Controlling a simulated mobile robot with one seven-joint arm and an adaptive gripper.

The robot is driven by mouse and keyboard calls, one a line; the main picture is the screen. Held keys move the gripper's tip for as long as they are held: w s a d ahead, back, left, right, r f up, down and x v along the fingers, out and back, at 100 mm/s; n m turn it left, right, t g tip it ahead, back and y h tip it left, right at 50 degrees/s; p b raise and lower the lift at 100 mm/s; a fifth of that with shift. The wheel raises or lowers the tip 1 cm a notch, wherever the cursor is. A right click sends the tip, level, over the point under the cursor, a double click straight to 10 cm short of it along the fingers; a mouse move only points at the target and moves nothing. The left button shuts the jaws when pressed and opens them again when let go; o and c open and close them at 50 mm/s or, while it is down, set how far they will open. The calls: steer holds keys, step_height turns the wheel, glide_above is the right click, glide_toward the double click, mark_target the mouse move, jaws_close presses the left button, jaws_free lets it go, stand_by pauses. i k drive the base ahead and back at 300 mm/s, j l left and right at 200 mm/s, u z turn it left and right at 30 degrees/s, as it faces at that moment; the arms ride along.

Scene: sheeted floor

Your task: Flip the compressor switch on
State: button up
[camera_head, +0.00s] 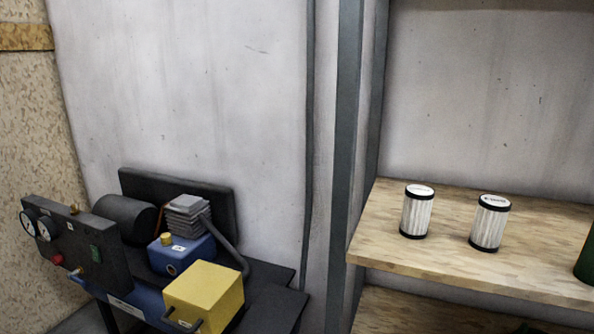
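The compressor (165,255) stands at the lower left, with a dark tank, a grey finned block, a blue housing and a yellow box (204,291). Its black front panel (100,262) faces left and carries two round gauges, a red knob (57,260), a brass fitting and a small green piece (96,253). The green piece may be the switch; its position is too small to tell. My gripper is not in view.
A wooden shelf (470,271) at the right holds two white canisters (417,213) (489,224) with black rims and part of a green object (587,262). A grey upright post (345,150) stands between shelf and compressor. A plain wall is behind.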

mark_target(95, 255)
steer(key=u, duration=1.3)
